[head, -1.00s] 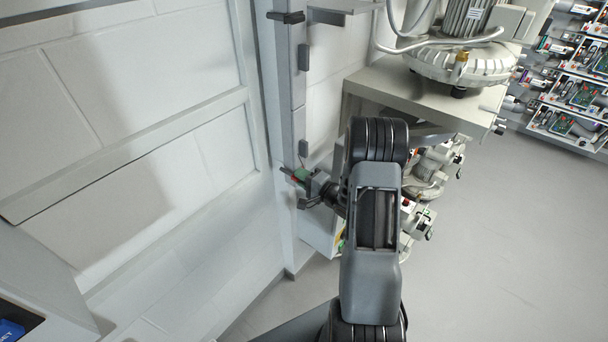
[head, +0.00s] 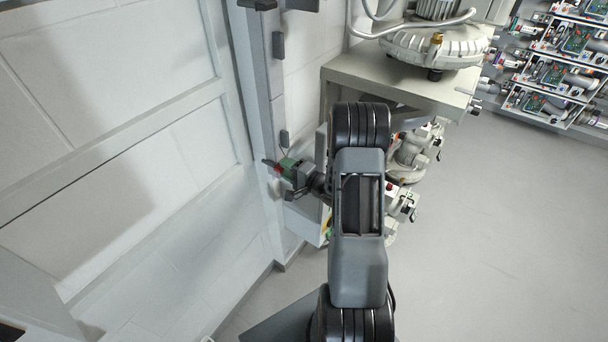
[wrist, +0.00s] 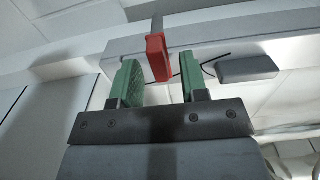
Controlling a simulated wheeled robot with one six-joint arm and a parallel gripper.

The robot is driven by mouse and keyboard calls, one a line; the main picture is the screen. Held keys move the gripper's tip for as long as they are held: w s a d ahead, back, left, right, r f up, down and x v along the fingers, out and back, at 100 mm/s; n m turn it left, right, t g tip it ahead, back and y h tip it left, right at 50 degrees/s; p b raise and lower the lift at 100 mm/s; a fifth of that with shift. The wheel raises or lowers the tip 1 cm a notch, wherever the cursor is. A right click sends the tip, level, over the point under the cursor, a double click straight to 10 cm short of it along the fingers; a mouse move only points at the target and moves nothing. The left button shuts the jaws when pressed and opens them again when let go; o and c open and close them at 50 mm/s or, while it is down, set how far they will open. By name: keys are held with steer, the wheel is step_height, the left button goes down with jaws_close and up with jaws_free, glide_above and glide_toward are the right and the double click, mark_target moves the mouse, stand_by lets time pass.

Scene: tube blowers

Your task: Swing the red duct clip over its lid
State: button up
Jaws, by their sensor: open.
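The red clip (wrist: 158,57) shows in the wrist view, with a grey bar running up from it. My gripper (wrist: 156,82) is open, with one green-padded finger on each side of the clip. Gaps show between the clip and both pads. A pale strip (wrist: 210,40) runs across behind the clip in the wrist view. I cannot tell which surface is the lid.
Dark grey blocks (head: 284,137) sit along the duct; one block (wrist: 247,68) is right of my fingers in the wrist view, with a thin black cable (wrist: 215,58) near it. A blower (head: 430,48) stands on a bench (head: 395,78). Open floor (head: 490,230) lies at right.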

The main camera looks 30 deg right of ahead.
steer(key=b+v, duration=0.2)
steer(key=v, duration=1)
steer(key=shift+s, duration=0.35)
steer(key=shift+d, duration=0.15)
steer(key=s+d+f+n+g+h, duration=0.2)
steer(key=d+f+n+g+h, duration=0.2)
steer(key=d+f+g+h, duration=0.4)
steer(key=s+a+r+n+g, duration=0.2)
steer(key=s+a+r+n, duration=0.2)
steer(key=a+r, duration=0.6)
steer(key=s+a+r+n+g, duration=0.2)
steer(key=s+a+r+n, duration=0.2)
steer(key=a+r, duration=0.6)
steer(key=a+n, duration=0.1)
steer(key=a, duration=0.4)
steer(key=shift+s+r, duration=0.35)
